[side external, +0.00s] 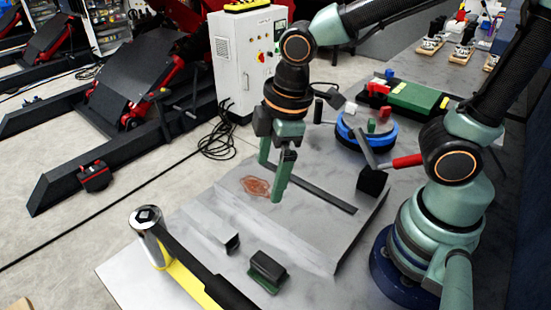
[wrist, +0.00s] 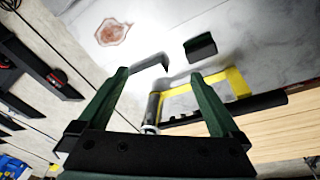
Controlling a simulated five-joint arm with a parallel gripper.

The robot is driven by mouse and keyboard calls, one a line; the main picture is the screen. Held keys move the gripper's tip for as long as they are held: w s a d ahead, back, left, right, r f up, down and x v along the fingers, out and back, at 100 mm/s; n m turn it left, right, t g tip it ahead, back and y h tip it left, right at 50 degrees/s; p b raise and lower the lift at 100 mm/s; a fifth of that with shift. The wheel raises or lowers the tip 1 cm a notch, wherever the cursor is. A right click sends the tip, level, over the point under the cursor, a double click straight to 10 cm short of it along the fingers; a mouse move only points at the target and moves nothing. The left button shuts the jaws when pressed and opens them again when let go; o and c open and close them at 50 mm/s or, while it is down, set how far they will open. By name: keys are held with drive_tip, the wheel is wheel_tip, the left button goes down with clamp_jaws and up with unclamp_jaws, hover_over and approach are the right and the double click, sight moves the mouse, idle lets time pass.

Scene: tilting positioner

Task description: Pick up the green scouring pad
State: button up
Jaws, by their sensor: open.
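The green scouring pad (side external: 267,271) looks like a small block, dark on top with a green lower edge. It lies on the grey work surface near the front in the side view. It also shows in the wrist view (wrist: 200,47), up and right of the fingertips. My gripper (side external: 272,177) points down above the surface, beyond the pad and apart from it. Its two green fingers are spread with nothing between them, as the wrist view also shows (wrist: 160,74).
A grey metal angle piece (side external: 212,228) lies left of the pad. A large chrome-ended tool (side external: 150,235) and a yellow strip (side external: 190,285) lie at the front left. A reddish stain (side external: 256,187) marks the surface. A blue round holder (side external: 366,132) stands behind.

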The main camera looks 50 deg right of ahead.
sight(267, 264)
drive_tip(key=s+a+f+n, duration=0.1)
drive_tip(key=a+f+n, duration=0.1)
drive_tip(key=f, duration=0.2)
drive_tip(key=s+a+f+n+g, duration=0.1)
drive_tip(key=s+a+f+n, duration=0.1)
drive_tip(key=f, duration=0.2)
drive_tip(key=s+a+f+n+g, duration=0.1)
drive_tip(key=a+f+n, duration=0.1)
drive_tip(key=f, duration=0.1)
drive_tip(key=shift+s+f+n+h, duration=0.3)
drive_tip(key=shift+f+n+h, duration=0.1)
drive_tip(key=shift+s+a+f, duration=0.1)
drive_tip(key=shift+a+f, duration=0.1)
drive_tip(key=shift+f, duration=1.2)
drive_tip(key=shift+a+f, duration=0.2)
drive_tip(key=shift+f, duration=1.15)
drive_tip(key=c, duration=1.1)
drive_tip(key=shift+r, duration=0.2)
wheel_tip(267, 264, up, 20)
drive_tip(key=shift+f, duration=0.15)
